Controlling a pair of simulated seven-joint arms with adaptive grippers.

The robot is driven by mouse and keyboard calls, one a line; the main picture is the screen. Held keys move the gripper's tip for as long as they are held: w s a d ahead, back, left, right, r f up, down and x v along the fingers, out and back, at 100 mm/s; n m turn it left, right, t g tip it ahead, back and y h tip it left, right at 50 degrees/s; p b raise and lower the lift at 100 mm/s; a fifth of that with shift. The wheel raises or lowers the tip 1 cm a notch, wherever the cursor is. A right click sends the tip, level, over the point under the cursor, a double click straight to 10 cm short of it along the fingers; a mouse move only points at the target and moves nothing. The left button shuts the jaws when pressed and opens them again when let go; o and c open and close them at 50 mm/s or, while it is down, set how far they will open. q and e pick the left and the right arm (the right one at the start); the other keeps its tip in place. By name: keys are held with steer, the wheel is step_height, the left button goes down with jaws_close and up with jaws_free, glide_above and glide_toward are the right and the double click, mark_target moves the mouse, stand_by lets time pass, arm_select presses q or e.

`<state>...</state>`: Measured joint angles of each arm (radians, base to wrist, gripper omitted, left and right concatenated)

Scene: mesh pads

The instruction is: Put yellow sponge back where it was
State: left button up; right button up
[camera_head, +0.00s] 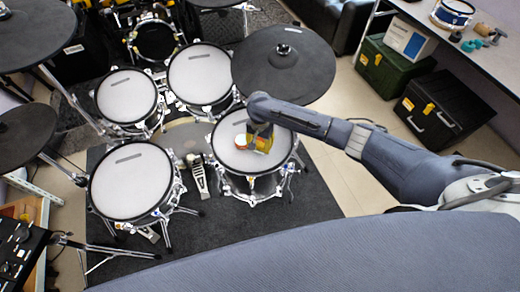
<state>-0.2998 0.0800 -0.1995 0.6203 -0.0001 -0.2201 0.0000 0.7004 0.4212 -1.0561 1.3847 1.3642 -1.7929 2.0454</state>
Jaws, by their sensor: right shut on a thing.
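My right gripper (260,130) comes in from the right and points down over the right-hand mesh drum pad (228,128). It is shut on the yellow sponge (263,146), which shows low under the gripper, partly hidden by it. I cannot tell whether the sponge touches the pad. A small round red and white thing (241,141) is just left of the sponge, over the same pad. My left gripper is not in view.
Other mesh pads (130,180) stand to the left and behind. A dark cymbal pad (284,64) overhangs behind my right arm. At the right are green and black cases (395,65) and a table (480,25) with a small blue drum (452,13).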

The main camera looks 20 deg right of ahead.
mark_target(260, 150)
steer(key=shift+f, duration=1.75)
steer(key=shift+f, duration=0.1)
steer(key=o, duration=0.9)
steer(key=shift+o, duration=0.2)
step_height(260, 150, up, 12)
steer(key=shift+r, duration=0.15)
